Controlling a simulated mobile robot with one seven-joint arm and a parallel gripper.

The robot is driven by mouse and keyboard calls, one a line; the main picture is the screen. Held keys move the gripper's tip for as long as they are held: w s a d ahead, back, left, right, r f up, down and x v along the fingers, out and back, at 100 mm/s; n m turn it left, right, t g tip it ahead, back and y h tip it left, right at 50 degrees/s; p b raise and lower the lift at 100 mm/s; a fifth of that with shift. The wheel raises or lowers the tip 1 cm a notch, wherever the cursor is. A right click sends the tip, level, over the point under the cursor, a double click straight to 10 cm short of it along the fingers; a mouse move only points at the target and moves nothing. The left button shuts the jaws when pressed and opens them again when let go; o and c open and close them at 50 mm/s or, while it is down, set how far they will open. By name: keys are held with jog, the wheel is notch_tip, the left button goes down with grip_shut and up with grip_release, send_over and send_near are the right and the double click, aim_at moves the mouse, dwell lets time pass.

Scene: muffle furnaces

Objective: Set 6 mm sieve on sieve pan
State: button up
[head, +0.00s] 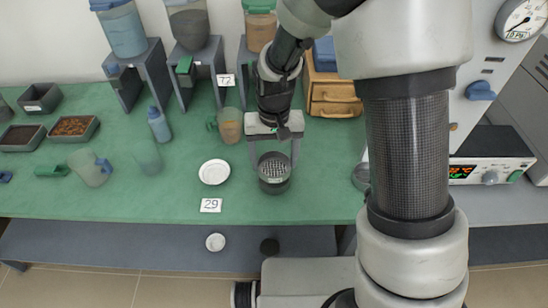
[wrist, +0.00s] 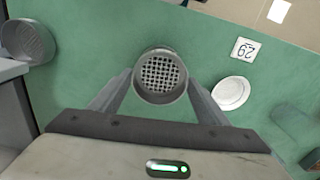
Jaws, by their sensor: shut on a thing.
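The sieve (head: 274,162), a round dark grey ring with a coarse square-holed floor, is between the two fingers of my gripper (head: 274,158). In the wrist view the gripper (wrist: 160,90) is shut on the sieve (wrist: 161,76), one finger on each side, and the sieve looks level. The green bench shows through its holes or below it; I cannot tell whether its underside touches anything. Another round grey vessel (head: 361,178) stands to the right, partly hidden by my arm. It also shows at upper left in the wrist view (wrist: 28,42); I cannot tell whether it is the pan.
A white dish (head: 214,172) and a card marked 29 (head: 211,205) lie left of the sieve. A beaker of brown material (head: 230,126) and a wooden drawer box (head: 335,98) stand behind. A grey instrument (head: 490,155) is at right. The green bench's front edge is close.

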jog(key=shift+f+b, duration=0.7)
jog(key=shift+f, duration=0.3)
dwell(0.5)
jog(key=o, duration=1.4)
jog(key=shift+r+p, duration=2.6)
jog(key=shift+r, duration=0.9)
